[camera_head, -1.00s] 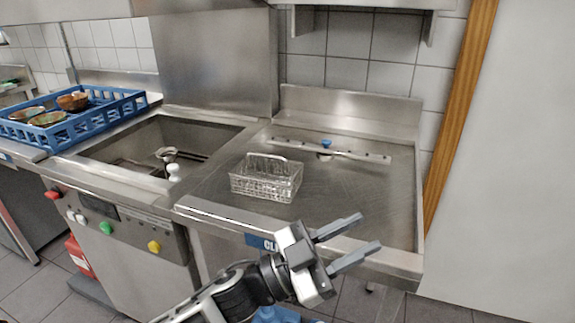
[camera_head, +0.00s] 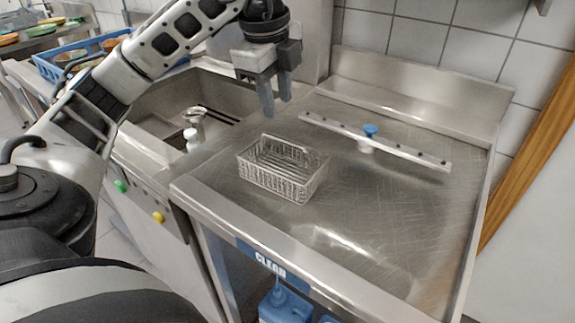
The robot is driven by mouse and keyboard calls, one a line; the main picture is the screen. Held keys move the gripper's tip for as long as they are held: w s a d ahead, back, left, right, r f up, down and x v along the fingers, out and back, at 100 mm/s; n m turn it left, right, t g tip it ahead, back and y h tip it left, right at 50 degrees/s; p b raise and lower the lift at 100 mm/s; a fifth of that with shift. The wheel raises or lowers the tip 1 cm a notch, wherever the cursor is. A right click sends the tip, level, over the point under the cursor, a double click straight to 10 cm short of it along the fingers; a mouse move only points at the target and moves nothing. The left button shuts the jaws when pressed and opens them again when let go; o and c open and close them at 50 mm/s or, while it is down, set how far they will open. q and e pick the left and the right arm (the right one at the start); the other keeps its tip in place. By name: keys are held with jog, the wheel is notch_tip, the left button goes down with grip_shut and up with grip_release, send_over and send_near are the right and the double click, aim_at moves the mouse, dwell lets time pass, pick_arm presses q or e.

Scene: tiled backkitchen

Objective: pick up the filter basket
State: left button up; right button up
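The filter basket (camera_head: 283,176) is a small silver wire basket with a raised handle. It stands upright on the steel counter (camera_head: 390,235), near the counter's left front. My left gripper (camera_head: 275,100) hangs above and behind the basket in the picture, fingers pointing down. The fingers look apart with a gap between them and nothing held. The gripper does not appear to touch the basket. My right gripper is not in view.
A metal bar with a blue knob (camera_head: 370,131) lies behind the basket. A sink basin (camera_head: 160,118) with a spray head (camera_head: 193,135) is to the left. A blue crate (camera_head: 70,55) with bowls stands further left. The counter's right side is clear. Walls rise behind.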

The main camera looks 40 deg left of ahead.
aim_at(284, 141)
pick_arm(q)
jog(key=shift+w+a+f, duration=0.1)
jog(key=shift+w+f, duration=0.3)
jog(key=shift+f, duration=1.7)
jog(key=shift+w+d+f, duration=0.1)
jog(key=shift+w+f, duration=0.3)
jog(key=shift+f, duration=1.65)
jog(key=shift+w+a+f, duration=0.1)
jog(key=shift+w+f, duration=0.3)
jog(key=shift+f, duration=1.7)
grip_shut()
